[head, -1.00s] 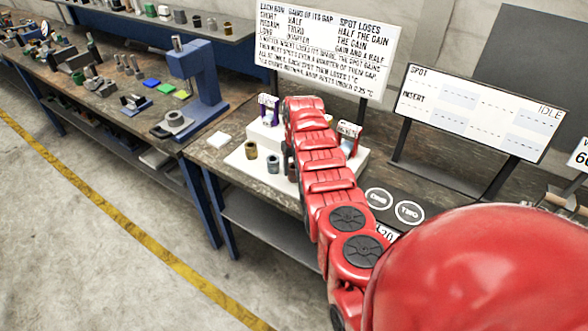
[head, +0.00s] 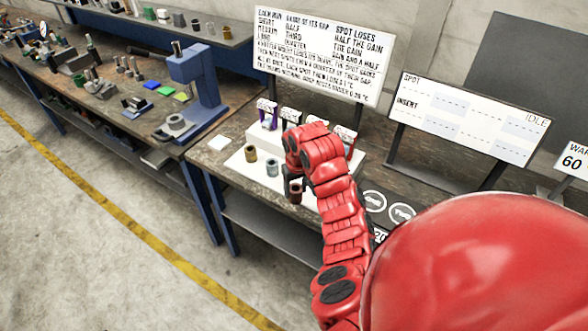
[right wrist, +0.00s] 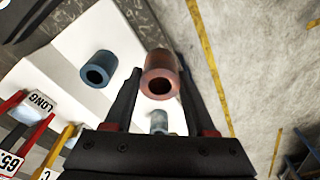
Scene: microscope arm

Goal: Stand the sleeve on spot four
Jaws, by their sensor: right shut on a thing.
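A copper-brown hollow sleeve (head: 296,191) is held in my right gripper (head: 295,180), above the front edge of the white tray. In the right wrist view the same sleeve (right wrist: 161,75) sits between the two dark fingers, its open end facing the camera. Round marked spots one (head: 372,203) and two (head: 402,212) show on the dark board to the right. Spot four is not visible; my red body covers that side. My left gripper is not in view.
A brass sleeve (head: 250,153) and a blue-grey sleeve (head: 272,168) stand on the white tray (head: 238,165). Small labelled stands (head: 267,113) rise behind them. A blue press (head: 200,85) stands to the left. The sign reading IDLE (head: 475,115) stands behind the spots.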

